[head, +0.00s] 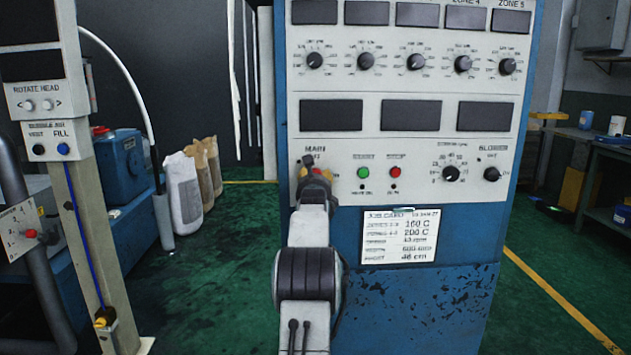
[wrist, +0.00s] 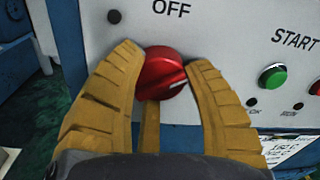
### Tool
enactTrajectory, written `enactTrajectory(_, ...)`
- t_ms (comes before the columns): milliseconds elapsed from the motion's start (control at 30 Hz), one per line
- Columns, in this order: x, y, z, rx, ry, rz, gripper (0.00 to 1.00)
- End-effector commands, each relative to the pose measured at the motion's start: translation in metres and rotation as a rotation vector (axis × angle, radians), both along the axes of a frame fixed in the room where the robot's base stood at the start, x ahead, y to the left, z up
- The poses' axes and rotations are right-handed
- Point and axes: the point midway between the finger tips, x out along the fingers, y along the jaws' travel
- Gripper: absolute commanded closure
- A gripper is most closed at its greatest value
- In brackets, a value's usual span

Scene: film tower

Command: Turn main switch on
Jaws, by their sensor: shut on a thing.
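The main switch is a red round knob (wrist: 160,72) on the white panel, below the word OFF in the wrist view. A thin pale line on the knob runs toward its right side. In the head view my gripper (head: 316,178) is at the panel under the MAIN label, and my arm and gripper mostly hide the switch.
A green START button (head: 363,172) and a red button (head: 395,171) sit just right of the switch. Dials and dark, blank displays (head: 411,115) fill the panel above. A settings card (head: 400,236) hangs below. A post with a control box (head: 48,142) stands at left.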

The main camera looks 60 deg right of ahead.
Motion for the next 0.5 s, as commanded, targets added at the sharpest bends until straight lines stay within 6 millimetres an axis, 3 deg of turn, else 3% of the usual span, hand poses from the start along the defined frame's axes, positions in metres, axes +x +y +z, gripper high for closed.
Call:
enactTrajectory(100, 0.0029, 0.0014, -0.0012, 0.001, 0.002, 0.005, 0.86)
enactTrajectory(133, 0.0030, 0.0014, -0.0012, 0.001, 0.002, 0.005, 0.51)
enactTrajectory(400, 0.0016, 0.0008, -0.0007, 0.000, 0.002, 0.003, 0.28)
enactTrajectory(500, 0.0013, 0.0006, -0.0005, 0.000, 0.002, 0.002, 0.28)
